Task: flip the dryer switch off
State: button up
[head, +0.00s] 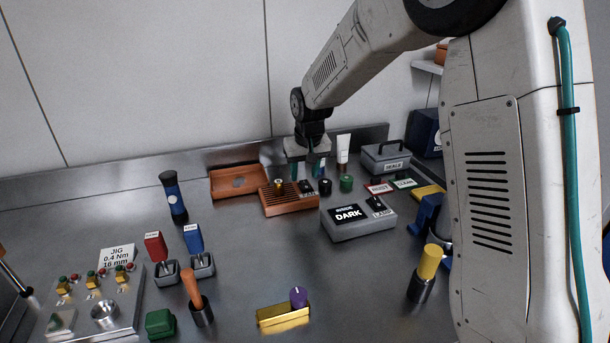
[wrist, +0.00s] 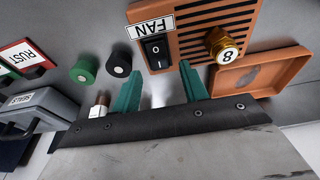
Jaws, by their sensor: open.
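An orange slotted box (head: 287,206) stands near the back wall; no label reads "dryer". In the wrist view this box (wrist: 200,15) carries a black rocker switch (wrist: 156,52) marked O and I, beside a FAN label (wrist: 150,28). I cannot tell which side of the rocker is pressed. A brass knob marked 8 (wrist: 222,46) sits on the same box. My gripper (head: 312,168) points down just behind and above the box. In the wrist view its teal fingers (wrist: 160,86) are apart and empty, with the switch beyond the gap between them.
A black cap (wrist: 120,62) and a green cap (wrist: 84,70) stand beside the box. An orange tray (head: 232,192) lies on its other side. A grey box with a DARK screen (head: 345,230) stands in front.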

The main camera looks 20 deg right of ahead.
aim_at(307, 187)
jog(key=v, duration=0.6)
jog(key=shift+s, duration=0.15)
jog(key=s, duration=0.1)
jog(key=s+f, duration=0.1)
jog(key=s+g, duration=0.1)
jog(key=shift+s+f, duration=0.1)
jog(key=shift+f, duration=0.2)
jog(key=s+d+r, duration=0.1)
jog(key=s+r, duration=0.1)
jog(key=s, duration=1)
jog(key=s+d+r, duration=0.1)
jog(key=s+r, duration=0.1)
jog(key=s, duration=1)
jog(key=s+d+r, duration=0.1)
jog(key=s+r, duration=0.2)
jog(key=s, duration=0.9)
jog(key=shift+s, duration=0.2)
